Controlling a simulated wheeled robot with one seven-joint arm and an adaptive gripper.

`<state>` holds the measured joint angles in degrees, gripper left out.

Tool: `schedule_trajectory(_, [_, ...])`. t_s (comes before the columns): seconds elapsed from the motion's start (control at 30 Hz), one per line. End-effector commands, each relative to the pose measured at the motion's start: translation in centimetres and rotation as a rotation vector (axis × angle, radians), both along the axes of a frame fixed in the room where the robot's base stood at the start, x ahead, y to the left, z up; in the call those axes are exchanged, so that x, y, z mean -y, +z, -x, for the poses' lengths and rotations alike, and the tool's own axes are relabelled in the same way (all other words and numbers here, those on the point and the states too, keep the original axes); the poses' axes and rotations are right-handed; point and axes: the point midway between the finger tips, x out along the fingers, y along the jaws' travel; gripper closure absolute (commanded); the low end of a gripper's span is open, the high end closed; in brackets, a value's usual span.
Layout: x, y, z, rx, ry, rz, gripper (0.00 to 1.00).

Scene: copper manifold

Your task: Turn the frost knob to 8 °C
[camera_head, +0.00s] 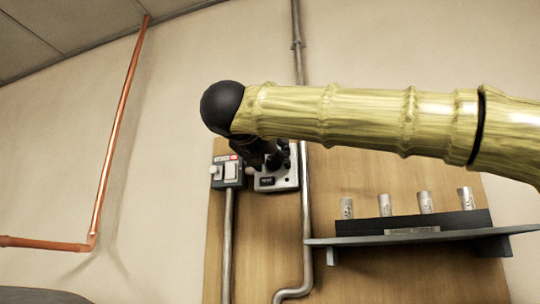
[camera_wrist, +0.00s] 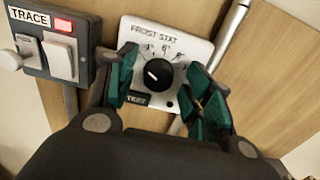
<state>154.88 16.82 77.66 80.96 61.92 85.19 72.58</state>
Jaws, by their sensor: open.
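The frost knob (camera_wrist: 158,74) is round and black, on a white plate marked FROST STAT (camera_wrist: 168,36). Its short white pointer line slants to the upper left, left of the 4° mark. The 4° and 6° marks show above the knob; a further mark at upper right is partly covered by a finger. My gripper (camera_wrist: 160,88) is open, its teal-padded fingers on either side of the knob; I cannot tell whether they touch it. In the head view the plate (camera_head: 290,180) shows below my arm, and my gripper (camera_head: 272,155) hides the knob.
A grey TRACE box (camera_wrist: 60,62) with a switch and a red light is mounted left of the plate. A metal conduit (camera_head: 305,220) runs down to the plate's right. A shelf (camera_head: 400,238) with several small metal cylinders is at right. A copper pipe (camera_head: 117,130) is at left.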

Motion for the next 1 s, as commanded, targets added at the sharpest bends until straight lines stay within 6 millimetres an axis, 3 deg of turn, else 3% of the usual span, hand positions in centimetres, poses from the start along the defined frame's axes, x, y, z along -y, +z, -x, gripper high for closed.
schedule_trajectory(0.13, [0.01,-0.01,0.01,0.0,0.0,0.0,0.5])
schedule_trajectory(0.37, [0.01,-0.01,0.01,0.0,0.0,0.0,0.92])
schedule_trajectory(1.0, [0.0,-0.65,0.07,0.042,0.0,-0.127,0.94])
